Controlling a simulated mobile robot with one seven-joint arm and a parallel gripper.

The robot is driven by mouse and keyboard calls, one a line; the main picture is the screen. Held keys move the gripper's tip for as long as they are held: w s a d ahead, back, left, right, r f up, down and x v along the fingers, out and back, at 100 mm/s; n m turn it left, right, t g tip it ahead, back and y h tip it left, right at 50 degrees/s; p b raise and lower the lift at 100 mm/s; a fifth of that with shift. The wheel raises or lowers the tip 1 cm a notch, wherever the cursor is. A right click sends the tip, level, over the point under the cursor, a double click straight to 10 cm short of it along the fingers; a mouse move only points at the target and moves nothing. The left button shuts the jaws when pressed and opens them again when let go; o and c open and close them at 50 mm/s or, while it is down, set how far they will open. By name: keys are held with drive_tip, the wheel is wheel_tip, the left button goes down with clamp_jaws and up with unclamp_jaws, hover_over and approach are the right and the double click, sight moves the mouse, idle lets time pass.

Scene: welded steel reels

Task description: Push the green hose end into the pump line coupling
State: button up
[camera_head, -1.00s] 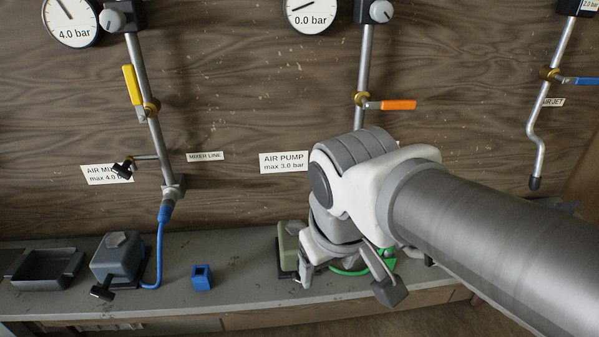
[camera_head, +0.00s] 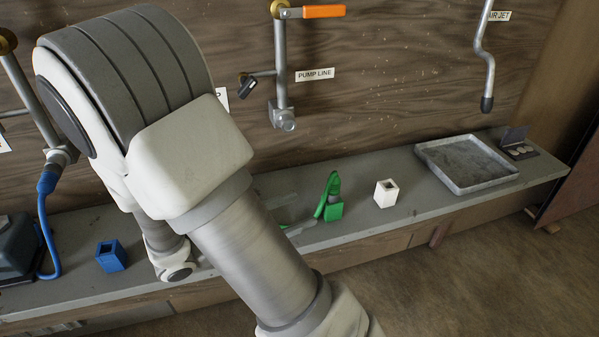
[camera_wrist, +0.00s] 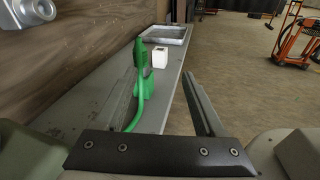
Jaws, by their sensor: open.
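The green hose (camera_head: 331,187) stands upright at a green block holder (camera_head: 334,212) on the bench. In the wrist view the hose (camera_wrist: 139,52) rises at the holder (camera_wrist: 147,88), ahead of my gripper. My gripper (camera_wrist: 163,76) is open and empty, its fingers pointing along the bench toward the hose. The left finger looks close to the hose; I cannot tell whether they touch. The pump line coupling (camera_head: 284,119) faces down at the foot of its pipe on the wall, bare, beside the PUMP LINE label. In the head view my arm hides most of the gripper.
A white holder (camera_head: 386,193) and a grey tray (camera_head: 466,184) stand right of the green holder. A blue holder (camera_head: 111,256) and a connected blue hose (camera_head: 44,212) are at left. The air jet pipe (camera_head: 487,70) hangs above the tray. Bench is clear between holders.

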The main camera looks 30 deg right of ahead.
drive_tip(key=w+f+n+t+h, duration=0.1)
drive_tip(key=w+f+n+t, duration=0.1)
drive_tip(key=b, duration=0.3)
approach(339, 179)
drive_tip(key=shift+n, duration=0.3)
drive_tip(key=d, duration=0.2)
drive_tip(key=w+d+f, duration=0.1)
drive_tip(key=d, duration=0.3)
drive_tip(key=shift+w+f, duration=0.2)
drive_tip(key=shift+f, duration=0.05)
drive_tip(key=shift+w+d+r+b, duration=0.1)
drive_tip(key=shift+w+d+b, duration=0.15)
drive_tip(key=shift+d, duration=0.8)
drive_tip(key=shift+w+d+b, duration=0.15)
drive_tip(key=shift+d+b, duration=0.1)
drive_tip(key=shift+d, duration=0.75)
drive_tip(key=shift+w+d+r+b, duration=0.1)
drive_tip(key=shift+w+d+b, duration=0.15)
drive_tip(key=shift+d, duration=0.8)
clamp_jaws()
